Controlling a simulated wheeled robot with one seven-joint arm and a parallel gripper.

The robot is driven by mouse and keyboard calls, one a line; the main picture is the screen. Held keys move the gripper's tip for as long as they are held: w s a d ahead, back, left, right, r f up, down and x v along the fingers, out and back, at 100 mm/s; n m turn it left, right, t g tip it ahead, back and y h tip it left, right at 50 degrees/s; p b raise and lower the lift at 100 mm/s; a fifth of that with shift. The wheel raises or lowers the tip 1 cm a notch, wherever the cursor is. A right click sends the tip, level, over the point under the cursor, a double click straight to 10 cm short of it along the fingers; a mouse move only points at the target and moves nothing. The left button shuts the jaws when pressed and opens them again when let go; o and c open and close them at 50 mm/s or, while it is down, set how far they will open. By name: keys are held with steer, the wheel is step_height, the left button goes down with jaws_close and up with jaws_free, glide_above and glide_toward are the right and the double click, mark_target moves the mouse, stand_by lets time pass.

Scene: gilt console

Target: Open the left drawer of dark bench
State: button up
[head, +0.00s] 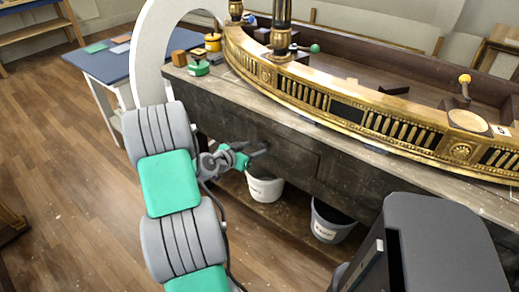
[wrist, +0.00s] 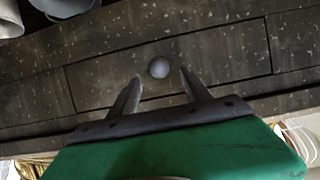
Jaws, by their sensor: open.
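The dark bench (head: 350,185) runs across the head view under the gilt console. Its left drawer (head: 295,158) appears shut, its front flush with the bench face. In the wrist view the drawer front (wrist: 215,60) fills the middle, with a round grey knob (wrist: 159,68) on it. My gripper (head: 256,150) is at the drawer front. In the wrist view my gripper (wrist: 160,76) is open, with one finger on each side of the knob. Both fingers look apart from the knob. In the head view my gripper hides the knob.
A white bucket (head: 264,188) and a grey bucket (head: 330,220) stand on the shelf below the drawer. The gilt console (head: 340,105) lies on the bench top. A blue-topped table (head: 105,65) stands at the back left. Wood floor at left is clear.

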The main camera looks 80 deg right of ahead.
mark_target(261, 146)
steer(key=x, duration=0.5)
steer(key=shift+c, duration=0.4)
steer(key=shift+a, duration=0.1)
jaws_close()
stand_by(0.8)
